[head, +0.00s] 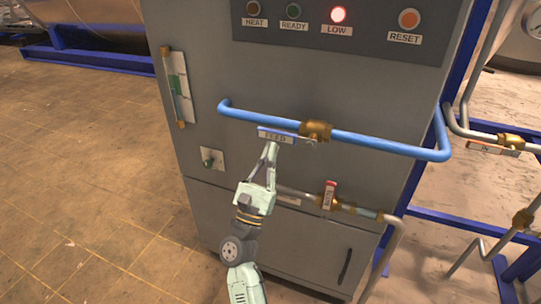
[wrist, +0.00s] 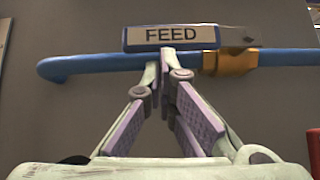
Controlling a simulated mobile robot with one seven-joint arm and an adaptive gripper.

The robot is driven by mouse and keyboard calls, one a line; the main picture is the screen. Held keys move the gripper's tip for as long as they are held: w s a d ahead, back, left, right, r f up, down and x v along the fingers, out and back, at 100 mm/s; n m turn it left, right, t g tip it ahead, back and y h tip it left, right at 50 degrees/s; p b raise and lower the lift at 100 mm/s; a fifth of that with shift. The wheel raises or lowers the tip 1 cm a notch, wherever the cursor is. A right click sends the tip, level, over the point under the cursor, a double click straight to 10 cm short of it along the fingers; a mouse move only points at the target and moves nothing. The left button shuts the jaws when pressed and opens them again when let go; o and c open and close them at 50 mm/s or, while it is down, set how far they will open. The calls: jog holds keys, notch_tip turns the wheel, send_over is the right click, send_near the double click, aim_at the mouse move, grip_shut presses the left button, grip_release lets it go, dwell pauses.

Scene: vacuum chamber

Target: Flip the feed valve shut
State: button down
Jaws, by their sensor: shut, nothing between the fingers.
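The feed valve is a brass body (head: 315,130) on a blue pipe (head: 375,143) across the front of a grey cabinet. Its lever has a blue grip marked FEED (head: 276,135) and lies left of the body, along the pipe. In the wrist view, the FEED grip (wrist: 172,37) spans the top centre, with the brass body (wrist: 229,62) right of it. My gripper (head: 271,146) is shut and empty, its fingertips just below the grip. In the wrist view, the fingertips (wrist: 163,72) overlap the pipe under the label. I cannot tell whether they touch the lever.
A lower pipe carries a second valve with an upright red handle (head: 329,195). Above is a panel with a lit LOW lamp (head: 338,15) and a RESET button (head: 409,19). Open floor lies left of the cabinet.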

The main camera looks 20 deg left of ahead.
jog(key=shift+a+r+m+h, duration=0.15)
jog(key=shift+r+m+h, duration=0.1)
jog(key=shift+m+h, duration=0.45)
jog(key=r+m+g+h+b, duration=0.1)
jog(key=m+h, duration=0.1)
jog(key=m, duration=0.1)
jog(key=r+m+g+h+b, duration=0.1)
jog(key=m+h+b, duration=0.1)
jog(key=m+h, duration=0.1)
jog(key=a+r+m+g+h+b, duration=0.1)
jog(key=m+h+b, duration=0.1)
jog(key=m+h, duration=0.1)
jog(key=shift+r+g, duration=0.2)
jog(key=shift+g, duration=0.2)
notch_tip(320, 180, up, 9)
jog(key=m+g+h+b, duration=0.2)
jog(key=m+g+b, duration=0.7)
jog(key=m, duration=0.5)
send_over(265, 137)
jog(key=d, duration=0.4)
jog(key=g, duration=0.1)
jog(key=shift+s+d+r+m+g+y, duration=0.15)
jog(key=shift+d+r+m+g+y, duration=0.1)
jog(key=shift+d+m, duration=0.15)
jog(key=shift+s+d+r+m+g+y, duration=0.15)
jog(key=shift+d+m+g+y, duration=0.1)
jog(key=shift+d+m, duration=0.15)
